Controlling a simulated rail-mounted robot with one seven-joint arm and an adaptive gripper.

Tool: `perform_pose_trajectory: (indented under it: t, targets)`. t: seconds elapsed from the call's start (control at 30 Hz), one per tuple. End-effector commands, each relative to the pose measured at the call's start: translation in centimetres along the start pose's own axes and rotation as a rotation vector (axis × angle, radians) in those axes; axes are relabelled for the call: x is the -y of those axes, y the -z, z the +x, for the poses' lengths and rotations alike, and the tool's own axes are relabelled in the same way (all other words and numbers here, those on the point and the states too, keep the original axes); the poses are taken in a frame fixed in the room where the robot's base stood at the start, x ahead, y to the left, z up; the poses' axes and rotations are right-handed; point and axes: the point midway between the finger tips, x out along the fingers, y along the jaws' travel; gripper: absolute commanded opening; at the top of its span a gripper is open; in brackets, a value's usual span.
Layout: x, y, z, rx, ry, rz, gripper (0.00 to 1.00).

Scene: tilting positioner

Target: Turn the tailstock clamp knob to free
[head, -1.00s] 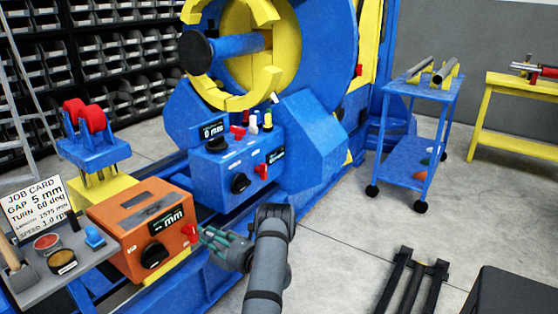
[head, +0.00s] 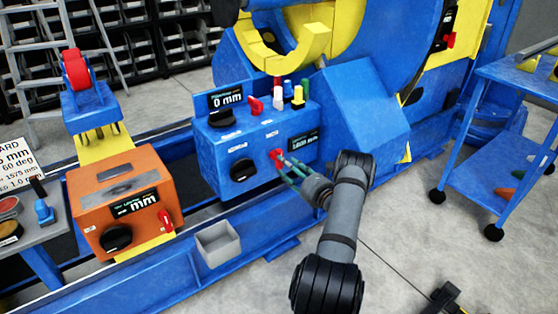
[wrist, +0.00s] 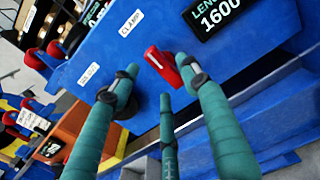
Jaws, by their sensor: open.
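A red clamp knob (head: 276,155) sits on the front of the blue control box (head: 220,180), right of a black knob (head: 242,170). In the wrist view the red knob (wrist: 163,68) has a tilted bar with a white line, below a "CLAMP" label (wrist: 130,23). My gripper (head: 286,168) is open, with its green fingers reaching the box front from the right. In the wrist view my gripper (wrist: 160,82) has its fingertips spread around the red knob; the right one looks closest. I cannot tell whether it touches.
An orange box (head: 85,195) with its own red knob (head: 165,220) and black knob (head: 116,237) stands to the left. A grey bin (head: 217,243) sits below the blue box. A length display (wrist: 220,12) is beside the knob. A blue cart (head: 510,140) stands right.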

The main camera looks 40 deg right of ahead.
Motion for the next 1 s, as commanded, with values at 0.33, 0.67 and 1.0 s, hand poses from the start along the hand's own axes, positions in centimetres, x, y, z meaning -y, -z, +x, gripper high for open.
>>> perform_pose_trajectory:
  t: [0.33, 0.67, 1.0]
  targets:
    - [0.1, 0.1, 5.1, 0.001, 0.001, -0.001, 0.46]
    - [0.1, 0.0, 5.8, 0.0, 0.002, 0.001, 0.46]
    - [0.1, 0.0, 5.8, 0.0, 0.002, 0.001, 0.29]
